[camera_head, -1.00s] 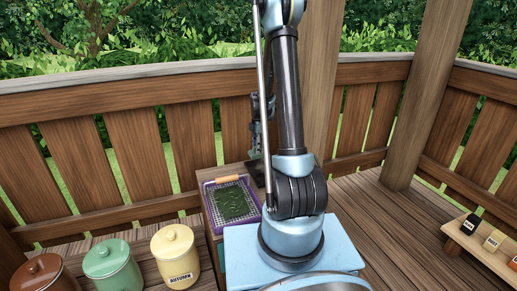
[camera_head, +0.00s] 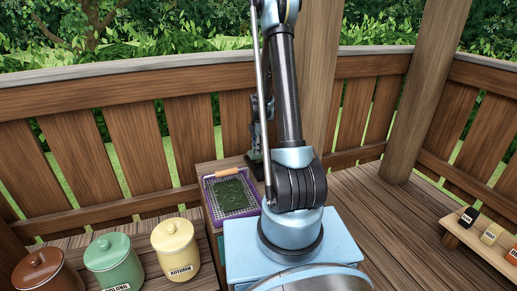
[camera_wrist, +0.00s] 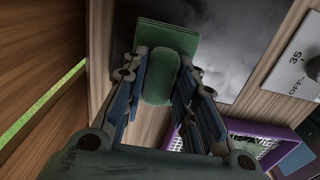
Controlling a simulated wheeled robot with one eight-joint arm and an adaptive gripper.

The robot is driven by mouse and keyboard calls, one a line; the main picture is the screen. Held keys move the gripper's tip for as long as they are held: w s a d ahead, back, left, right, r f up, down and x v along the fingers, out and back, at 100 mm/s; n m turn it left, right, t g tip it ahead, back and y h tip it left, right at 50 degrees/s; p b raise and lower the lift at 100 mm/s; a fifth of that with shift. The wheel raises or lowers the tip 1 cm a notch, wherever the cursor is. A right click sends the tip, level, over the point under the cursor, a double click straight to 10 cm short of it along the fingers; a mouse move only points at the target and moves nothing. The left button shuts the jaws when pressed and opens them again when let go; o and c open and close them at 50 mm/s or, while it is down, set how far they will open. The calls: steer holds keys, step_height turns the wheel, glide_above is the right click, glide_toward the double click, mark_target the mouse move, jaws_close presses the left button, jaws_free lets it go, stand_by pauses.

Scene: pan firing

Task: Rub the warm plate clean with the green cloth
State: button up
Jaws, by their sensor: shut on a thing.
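The green cloth (camera_wrist: 163,75) shows in the wrist view as a rounded pad between the fingers, with a flat green part (camera_wrist: 168,36) beyond it. My gripper (camera_wrist: 162,82) is shut on the cloth, one finger on each side. The warm plate (camera_wrist: 235,45) is a dark grey surface with whitish smears, behind and to the right of the cloth. The cloth overlaps its left part in the picture; I cannot tell whether they touch. In the head view my arm hides the cloth and most of the plate.
A purple-rimmed mesh tray (camera_head: 208,208) holding dark green leaves lies left of my arm; its rim also shows in the wrist view (camera_wrist: 277,152). A dial (camera_wrist: 314,68) is at the right. Lidded jars (camera_head: 174,248) stand at front left, and a low shelf (camera_head: 487,245) at right.

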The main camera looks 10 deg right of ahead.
steer(key=shift+f, duration=0.15)
steer(key=shift+f, duration=0.65)
steer(key=shift+f, duration=0.65)
stand_by(0.5)
steer(key=shift+w, duration=0.1)
steer(key=shift+w+a+r, duration=0.1)
steer(key=shift+w, duration=0.2)
steer(key=shift+s, duration=0.15)
stand_by(0.3)
steer(key=shift+s+d, duration=0.2)
steer(key=shift+s, duration=0.55)
steer(key=shift+w+a, duration=0.2)
steer(key=shift+w, duration=0.7)
